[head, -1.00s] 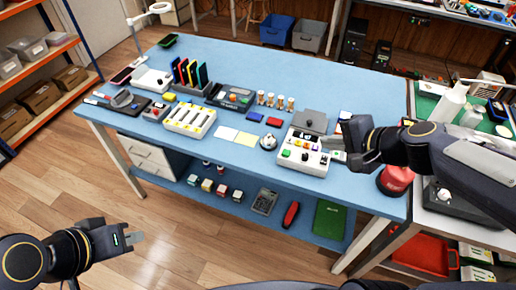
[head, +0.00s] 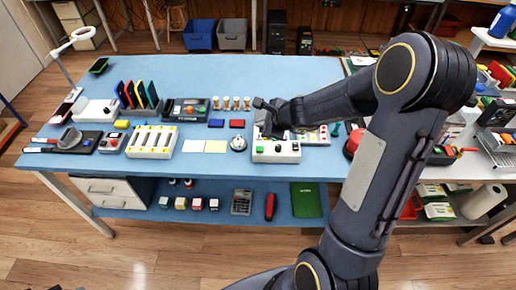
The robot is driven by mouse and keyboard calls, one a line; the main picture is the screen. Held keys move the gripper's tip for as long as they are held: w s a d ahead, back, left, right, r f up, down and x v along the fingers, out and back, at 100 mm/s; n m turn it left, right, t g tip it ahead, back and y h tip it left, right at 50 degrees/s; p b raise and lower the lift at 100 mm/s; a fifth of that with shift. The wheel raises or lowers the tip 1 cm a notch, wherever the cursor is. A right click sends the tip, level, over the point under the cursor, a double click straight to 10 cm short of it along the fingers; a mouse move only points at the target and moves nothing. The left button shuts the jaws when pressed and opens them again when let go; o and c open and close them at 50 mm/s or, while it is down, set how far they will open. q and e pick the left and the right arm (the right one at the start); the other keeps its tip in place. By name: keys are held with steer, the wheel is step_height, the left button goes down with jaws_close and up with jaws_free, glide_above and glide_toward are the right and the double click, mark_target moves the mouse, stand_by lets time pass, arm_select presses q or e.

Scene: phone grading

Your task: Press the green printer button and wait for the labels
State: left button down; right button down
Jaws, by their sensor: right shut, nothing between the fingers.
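A white box with a green button (head: 259,149) on its front left stands near the front edge of the blue table (head: 300,75). I take this white box (head: 288,155) for the printer. My right gripper (head: 270,128) is shut and empty, over the back of the white box. The gripper and forearm hide much of the box's top, and I cannot tell whether the fingertips touch it. The green button shows in front of the gripper, apart from it. I see no fresh labels. My left gripper is out of view.
A silver bell (head: 238,143) stands left of the white box. Pale sheets (head: 215,146), a white slotted tray (head: 152,141) and a black device (head: 186,110) lie further left. A red round object (head: 353,141) is close to my right arm. The table's middle back is clear.

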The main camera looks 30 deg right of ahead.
steer(key=b, duration=0.7)
glide_above(262, 150)
step_height(262, 150, down, 8)
steer(key=shift+s+r, duration=0.1)
steer(key=shift+r, duration=0.05)
steer(key=shift+f+b, duration=0.55)
steer(key=shift+b, duration=0.2)
stand_by(0.9)
steer(key=shift+f+b, duration=0.4)
steer(key=shift+b, duration=0.05)
steer(key=shift+f+b, duration=0.5)
steer(key=shift+b, duration=0.05)
stand_by(0.5)
steer(key=shift+r, duration=0.15)
steer(key=shift+r+p, duration=0.75)
steer(key=shift+p, duration=0.1)
steer(key=shift+r, duration=0.1)
